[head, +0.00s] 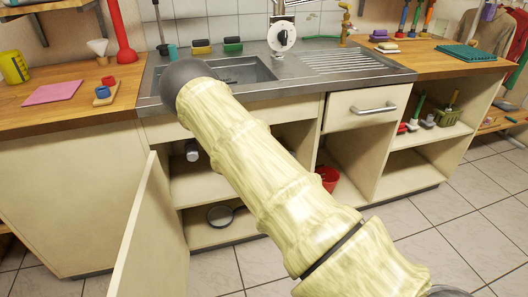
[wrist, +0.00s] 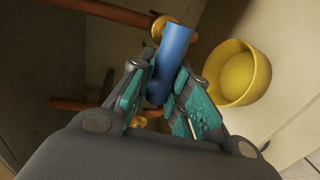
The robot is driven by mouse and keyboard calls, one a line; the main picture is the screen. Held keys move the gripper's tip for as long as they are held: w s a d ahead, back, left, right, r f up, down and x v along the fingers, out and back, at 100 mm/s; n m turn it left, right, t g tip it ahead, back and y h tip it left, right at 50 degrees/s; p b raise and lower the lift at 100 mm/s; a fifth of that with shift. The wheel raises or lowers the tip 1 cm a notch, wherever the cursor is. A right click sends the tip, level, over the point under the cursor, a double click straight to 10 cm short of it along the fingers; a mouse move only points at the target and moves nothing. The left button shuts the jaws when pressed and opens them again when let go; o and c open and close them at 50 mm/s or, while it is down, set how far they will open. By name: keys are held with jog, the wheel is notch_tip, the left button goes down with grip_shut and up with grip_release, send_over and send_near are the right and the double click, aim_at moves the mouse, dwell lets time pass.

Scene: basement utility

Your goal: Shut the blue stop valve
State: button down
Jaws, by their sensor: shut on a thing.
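The blue stop valve's handle (wrist: 174,45) shows in the wrist view as a blue bar at the upper middle. Its far end lies by a brass fitting (wrist: 160,27) on an upper copper pipe (wrist: 112,12). My gripper (wrist: 160,80) has teal-padded fingers, one on each side of the blue handle, and is shut on it. The head view does not show the valve or the gripper. My arm hides part of the open cabinet under the sink there.
A yellow bowl-like container (wrist: 237,75) is right of the gripper, close to a pale panel. A lower copper pipe (wrist: 72,105) runs behind the fingers. In the head view, an open cabinet door (head: 145,235) stands left of my arm, and a red bucket (head: 327,178) sits right of it.

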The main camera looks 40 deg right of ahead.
jog(key=c, duration=1.3)
grip_release()
jog(key=shift+s, duration=0.1)
jog(key=v, duration=1.1)
jog(key=shift+s+a+r, duration=0.1)
jog(key=shift+s+a, duration=0.1)
jog(key=shift+s, duration=0.15)
